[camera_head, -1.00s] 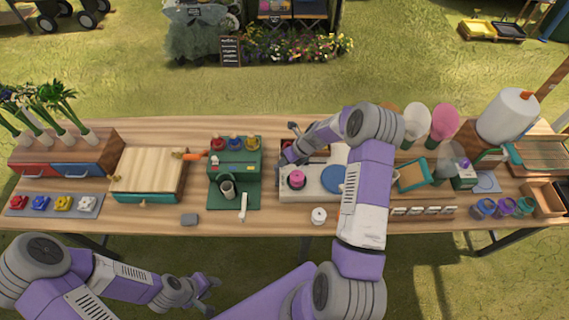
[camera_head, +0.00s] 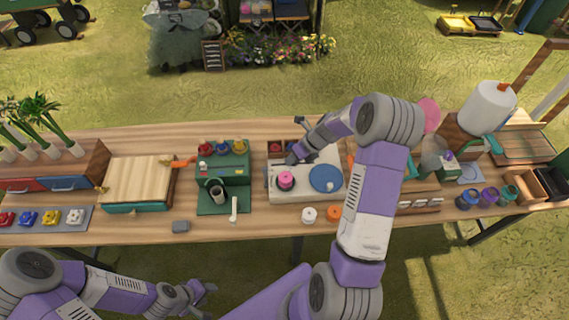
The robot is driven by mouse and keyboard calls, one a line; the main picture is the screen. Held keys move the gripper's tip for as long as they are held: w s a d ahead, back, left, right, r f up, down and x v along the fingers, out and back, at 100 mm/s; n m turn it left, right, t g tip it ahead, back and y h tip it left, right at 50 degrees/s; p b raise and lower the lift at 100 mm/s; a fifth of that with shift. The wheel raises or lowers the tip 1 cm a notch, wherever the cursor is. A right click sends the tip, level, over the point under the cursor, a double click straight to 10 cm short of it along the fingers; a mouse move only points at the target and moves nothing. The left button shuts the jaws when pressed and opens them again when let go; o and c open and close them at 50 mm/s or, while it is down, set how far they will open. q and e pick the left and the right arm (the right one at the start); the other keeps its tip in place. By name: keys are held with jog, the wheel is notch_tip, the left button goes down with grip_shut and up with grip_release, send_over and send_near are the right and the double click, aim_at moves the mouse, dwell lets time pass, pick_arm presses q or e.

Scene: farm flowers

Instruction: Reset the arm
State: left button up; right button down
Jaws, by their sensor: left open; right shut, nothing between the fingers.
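My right arm reaches up and over the table. Its gripper (camera_head: 295,156) is shut and empty, at the back of the white station (camera_head: 300,192), just behind a pink round piece (camera_head: 286,180) and left of a blue disc (camera_head: 325,178). Whether it touches the station, I cannot tell. My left gripper (camera_head: 207,297) is open and empty, low in front of the table's front edge. Part of the table right of the white station is hidden behind my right arm.
The wooden table (camera_head: 125,228) is crowded. A green machine (camera_head: 224,170), a wooden board (camera_head: 138,182), a tray of coloured flower pieces (camera_head: 45,219) and a paper roll (camera_head: 488,108) stand on it. Grass in front is clear.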

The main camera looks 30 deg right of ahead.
jog(key=shift+v, duration=0.95)
jog(key=shift+s, duration=0.1)
